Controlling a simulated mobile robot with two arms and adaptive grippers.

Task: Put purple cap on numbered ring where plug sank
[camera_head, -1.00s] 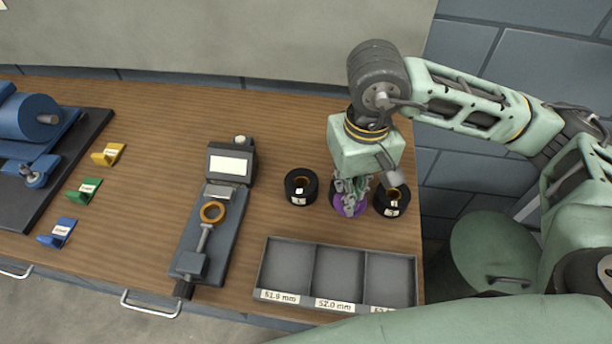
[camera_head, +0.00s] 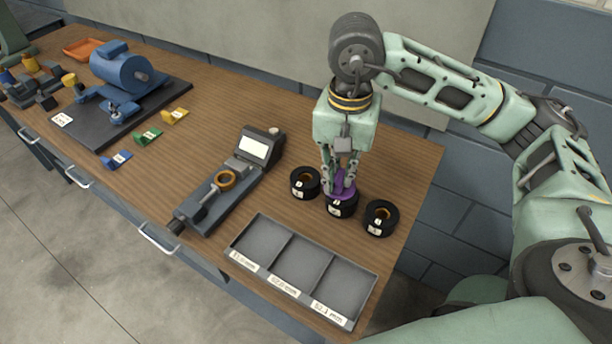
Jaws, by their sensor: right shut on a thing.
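My right gripper (camera_head: 342,182) points down and is shut on the purple cap (camera_head: 341,198). The cap is at the top of the middle black ring (camera_head: 342,210); I cannot tell whether it rests on it or hovers just above. Each ring has a small white label, too small to read. My left gripper is not in view.
A grey three-compartment tray (camera_head: 302,270) with size labels is in front, empty. Yellow, green and blue wedges and a blue motor (camera_head: 122,70) are farther left.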

